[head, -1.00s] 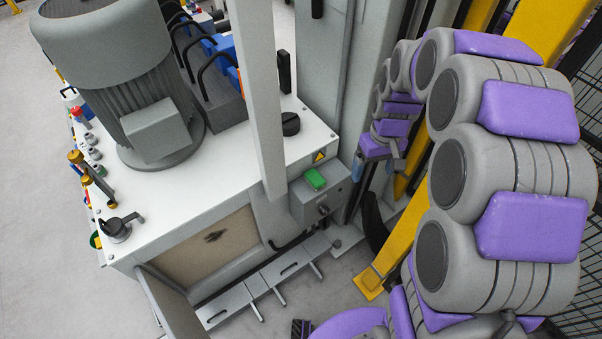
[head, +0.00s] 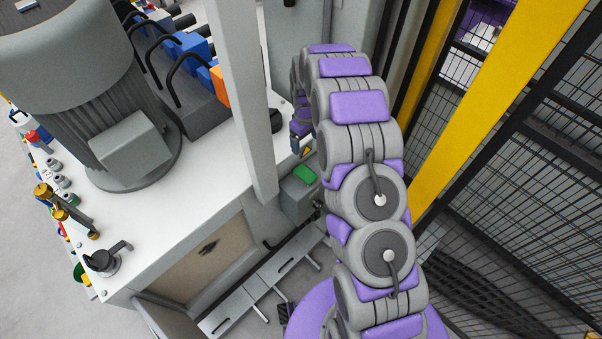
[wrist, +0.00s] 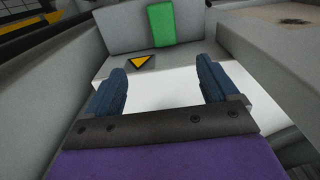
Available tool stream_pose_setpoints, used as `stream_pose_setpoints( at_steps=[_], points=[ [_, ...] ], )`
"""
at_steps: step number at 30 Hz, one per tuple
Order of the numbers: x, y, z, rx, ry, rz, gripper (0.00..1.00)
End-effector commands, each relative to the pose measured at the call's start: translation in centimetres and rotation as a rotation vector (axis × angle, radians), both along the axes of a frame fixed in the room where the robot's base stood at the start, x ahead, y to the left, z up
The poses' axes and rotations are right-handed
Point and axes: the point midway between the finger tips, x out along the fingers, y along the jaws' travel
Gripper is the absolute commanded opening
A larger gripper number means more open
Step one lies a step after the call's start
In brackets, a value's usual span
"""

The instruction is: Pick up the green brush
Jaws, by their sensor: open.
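The green brush (head: 305,174) appears as a small green block on the grey box at the corner of the white-topped machine. In the wrist view the green brush (wrist: 160,25) is at the top centre, on a grey face beyond the fingertips. My gripper (wrist: 158,76) is open and empty, its two blue fingers apart, with the white surface showing between them. In the head view my gripper (head: 303,142) is small and partly hidden by my arm, just above the green brush in the picture. I cannot tell the exact gap to it.
The white machine top (head: 190,210) carries a large grey motor (head: 125,120). A pale vertical post (head: 243,100) rises just left of the brush. A yellow warning triangle (wrist: 139,61) lies below the brush in the wrist view. Mesh fencing (head: 510,190) and yellow posts stand at right.

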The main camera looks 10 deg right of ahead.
Motion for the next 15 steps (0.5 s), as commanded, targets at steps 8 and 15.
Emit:
stream_pose_setpoints(
  at_steps=[8, 15],
  points=[
    [-0.1, 0.0, -4.3, 0.001, 0.004, 0.0, 0.87],
    [-0.2, -0.1, -9.2, 0.001, 0.006, -0.001, 0.87]
  ],
)
